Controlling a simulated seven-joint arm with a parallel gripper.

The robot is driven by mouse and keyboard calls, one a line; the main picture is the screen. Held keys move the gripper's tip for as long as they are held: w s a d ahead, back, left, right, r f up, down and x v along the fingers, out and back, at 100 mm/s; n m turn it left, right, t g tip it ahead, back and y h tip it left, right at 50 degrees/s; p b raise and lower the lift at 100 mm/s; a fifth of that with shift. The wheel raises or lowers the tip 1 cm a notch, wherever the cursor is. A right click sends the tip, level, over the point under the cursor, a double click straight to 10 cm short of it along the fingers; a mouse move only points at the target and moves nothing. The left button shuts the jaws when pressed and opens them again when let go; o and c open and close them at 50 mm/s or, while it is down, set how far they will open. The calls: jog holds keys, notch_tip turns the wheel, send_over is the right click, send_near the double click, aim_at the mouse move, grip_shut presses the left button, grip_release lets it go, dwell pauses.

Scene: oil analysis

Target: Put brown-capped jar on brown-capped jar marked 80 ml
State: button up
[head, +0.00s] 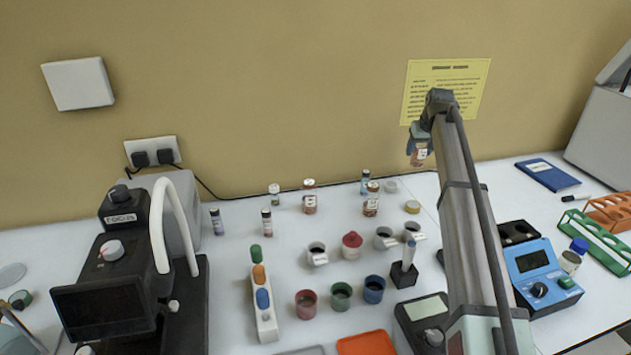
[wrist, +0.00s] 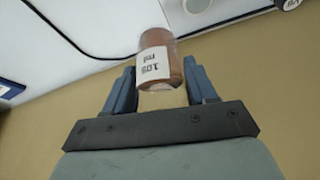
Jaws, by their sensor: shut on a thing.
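My gripper (head: 417,146) is raised high in front of the wall, above the back right of the table. It is shut on a jar (head: 420,156) with reddish-brown contents. In the wrist view the held jar (wrist: 162,58) sits between the two blue fingers, and its white label seems to read 105 ml.
Small vials (head: 365,181) stand close to the right jar, and another vial (head: 274,192) is left of the left jar. A yellowish round lid (head: 412,207) lies to the right. Cups, including a green cup (head: 341,296), fill the middle. A microscope (head: 115,270) stands left.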

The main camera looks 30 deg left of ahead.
jog(key=s+a+r+n, duration=0.1)
jog(key=s+a+r, duration=0.2)
jog(key=s+a, duration=0.55)
jog(key=s+a+r+n+g+y, duration=0.15)
jog(key=s+a+r, duration=0.25)
jog(key=s+a, duration=0.4)
jog(key=s+a+r+n, duration=0.25)
jog(key=s+a, duration=0.35)
jog(key=a, duration=0.3)
send_over(309, 182)
jog(key=shift+f, duration=4.55)
jog(key=shift+f, duration=0.15)
jog(key=o, duration=1.1)
jog(key=v, duration=1.2)
